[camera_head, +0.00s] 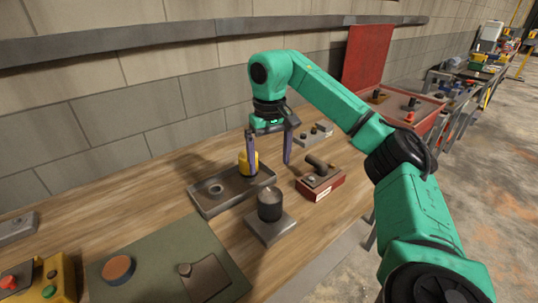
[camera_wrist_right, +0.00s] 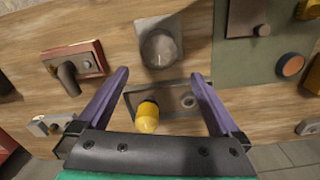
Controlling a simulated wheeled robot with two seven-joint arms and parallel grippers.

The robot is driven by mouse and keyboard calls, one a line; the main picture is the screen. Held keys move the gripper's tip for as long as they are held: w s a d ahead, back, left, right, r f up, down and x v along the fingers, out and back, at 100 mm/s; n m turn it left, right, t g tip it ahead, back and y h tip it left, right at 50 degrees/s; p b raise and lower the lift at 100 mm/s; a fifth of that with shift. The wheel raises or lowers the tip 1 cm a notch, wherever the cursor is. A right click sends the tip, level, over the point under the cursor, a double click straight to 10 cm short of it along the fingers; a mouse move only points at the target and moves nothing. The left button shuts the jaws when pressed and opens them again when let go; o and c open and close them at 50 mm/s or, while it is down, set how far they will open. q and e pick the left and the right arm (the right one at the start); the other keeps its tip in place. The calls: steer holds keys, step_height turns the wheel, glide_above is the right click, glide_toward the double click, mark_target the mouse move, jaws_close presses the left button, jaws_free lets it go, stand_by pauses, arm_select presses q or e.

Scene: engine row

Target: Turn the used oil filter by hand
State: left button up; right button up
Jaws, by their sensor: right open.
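The used oil filter looks to be the dark grey cylinder (camera_head: 270,204) standing upright on a grey metal block (camera_head: 270,234); a pale mark shows on it. In the right wrist view the dark cylinder (camera_wrist_right: 159,50) lies beyond the fingertips, a little above the middle of the picture. My right gripper (camera_head: 270,157) is open with purple fingers pointing down, behind the cylinder and apart from it. In the right wrist view the gripper (camera_wrist_right: 160,75) has nothing clasped. A yellow cylinder (camera_wrist_right: 148,117) stands in the shallow tray (camera_wrist_right: 170,100). My left gripper is out of view.
The tray (camera_head: 208,207) sits left of the block. A red box with a dark handle (camera_head: 320,183) stands to the right. A green mat (camera_head: 150,255) carries an orange disc (camera_head: 118,269). A yellow button box (camera_head: 55,278) is at the front left.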

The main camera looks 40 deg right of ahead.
mark_target(270, 191)
step_height(270, 191, down, 9)
steer(key=m+h+b, duration=0.1)
steer(key=m+b, duration=0.6)
steer(key=m, duration=0.8)
steer(key=shift+a+f, duration=0.1)
steer(key=shift+f, duration=0.05)
steer(key=f, duration=0.1)
steer(key=f+p, duration=0.1)
steer(key=f, duration=0.3)
steer(key=shift+d+f, duration=0.1)
steer(key=shift+d, duration=0.3)
steer(key=c, duration=1.4)
steer(key=shift+c, duration=0.5)
steer(key=shift+r+n+p, duration=0.2)
steer(key=shift+n+p, duration=0.3)
steer(key=shift+p, duration=0.1)
steer(key=shift+n, duration=0.8)
steer(key=shift+w+f+n, duration=0.1)
steer(key=shift+f+n, duration=0.05)
steer(key=shift+n, duration=0.15)
steer(key=shift+n+t+p, duration=0.3)
steer(key=shift+n+p, duration=0.3)
steer(key=shift+n, duration=1.1)
